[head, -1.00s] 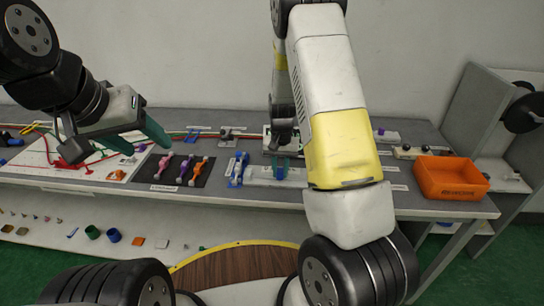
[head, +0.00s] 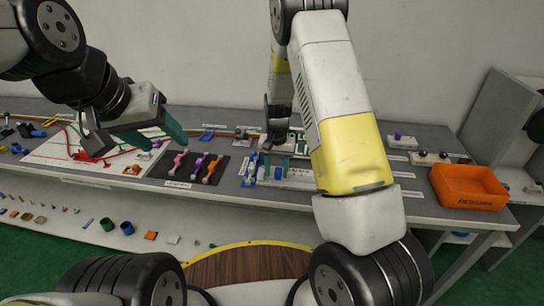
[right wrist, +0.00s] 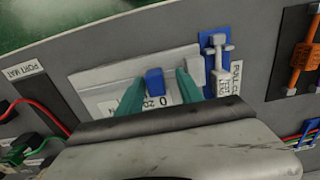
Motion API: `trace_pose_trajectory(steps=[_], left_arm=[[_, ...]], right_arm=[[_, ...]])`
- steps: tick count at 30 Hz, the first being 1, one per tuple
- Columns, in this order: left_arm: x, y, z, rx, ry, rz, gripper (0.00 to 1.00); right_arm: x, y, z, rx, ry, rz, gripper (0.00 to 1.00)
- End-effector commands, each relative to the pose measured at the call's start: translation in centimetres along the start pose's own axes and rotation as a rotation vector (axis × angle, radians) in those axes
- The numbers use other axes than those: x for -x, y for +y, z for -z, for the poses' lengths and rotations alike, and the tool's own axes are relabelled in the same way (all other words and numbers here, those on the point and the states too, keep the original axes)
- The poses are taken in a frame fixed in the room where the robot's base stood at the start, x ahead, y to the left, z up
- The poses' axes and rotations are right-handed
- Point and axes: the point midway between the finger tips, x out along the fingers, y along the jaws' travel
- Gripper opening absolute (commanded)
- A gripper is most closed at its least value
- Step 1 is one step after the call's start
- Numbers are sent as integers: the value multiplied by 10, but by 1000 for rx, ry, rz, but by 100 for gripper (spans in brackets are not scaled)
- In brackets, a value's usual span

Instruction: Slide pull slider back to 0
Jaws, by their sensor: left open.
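A pale slider fixture (right wrist: 112,78) has a blue slider block (right wrist: 155,82) and a label reading 0 near it. In the head view the fixture (head: 300,182) lies on the bench under my right arm, with the blue block (head: 278,173) low between the fingers. My right gripper (right wrist: 162,82) is open, its teal fingers on either side of the block with small gaps. My left gripper (head: 158,138) is open and empty above the bench, left of the dark mat. A blue fixture with a pale T-handle (right wrist: 221,65) stands beside the slider; a label starting PULL is next to it.
A dark mat (head: 228,168) with pink, purple and orange levers lies left of the slider. A white board (head: 60,150) with red and green wires is further left. An orange tray (head: 468,187) stands at the right bench end. A lower shelf holds small parts.

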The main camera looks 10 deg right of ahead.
Motion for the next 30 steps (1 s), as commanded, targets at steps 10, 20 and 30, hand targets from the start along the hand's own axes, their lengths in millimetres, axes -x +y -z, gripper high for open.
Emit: trace_pose_trajectory(steps=[10,20,30], left_arm=[[0,0,0,0,0,0,56],[0,0,0,0,0,0,56],[0,0,0,0,0,0,56]], right_arm=[[22,0,1,0,3,1,44],[72,-1,0,1,1,1,44],[78,0,0,1,-1,-1,44]])
